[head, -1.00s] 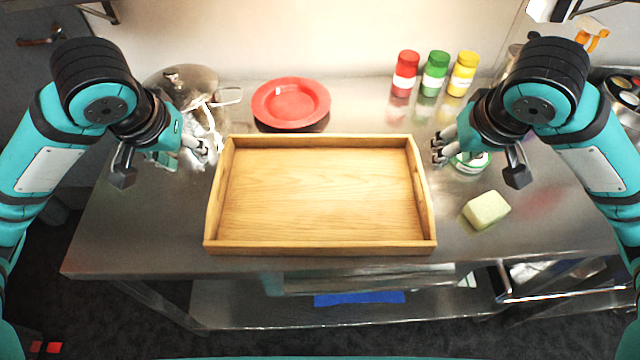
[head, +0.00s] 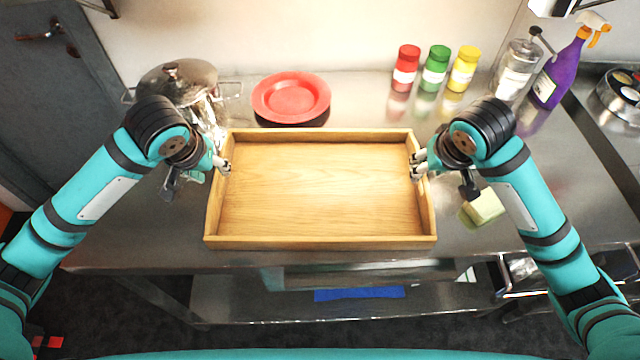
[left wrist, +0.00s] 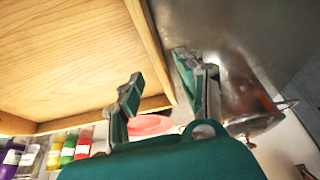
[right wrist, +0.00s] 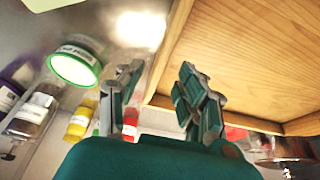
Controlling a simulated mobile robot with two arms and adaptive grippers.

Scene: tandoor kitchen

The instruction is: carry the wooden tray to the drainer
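The wooden tray (head: 320,242) is empty and lies flat on the steel table, with a hand slot in each short side. My left gripper (head: 223,165) is at the tray's left side wall. In the left wrist view its fingers (left wrist: 160,85) are apart, one on each side of the wall, with gaps. My right gripper (head: 417,165) is at the right side wall. In the right wrist view its fingers (right wrist: 152,85) are also spread, with the wall between them. I cannot make out a drainer in these views.
A lidded pot (head: 180,78) and a red plate (head: 291,98) stand behind the tray.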

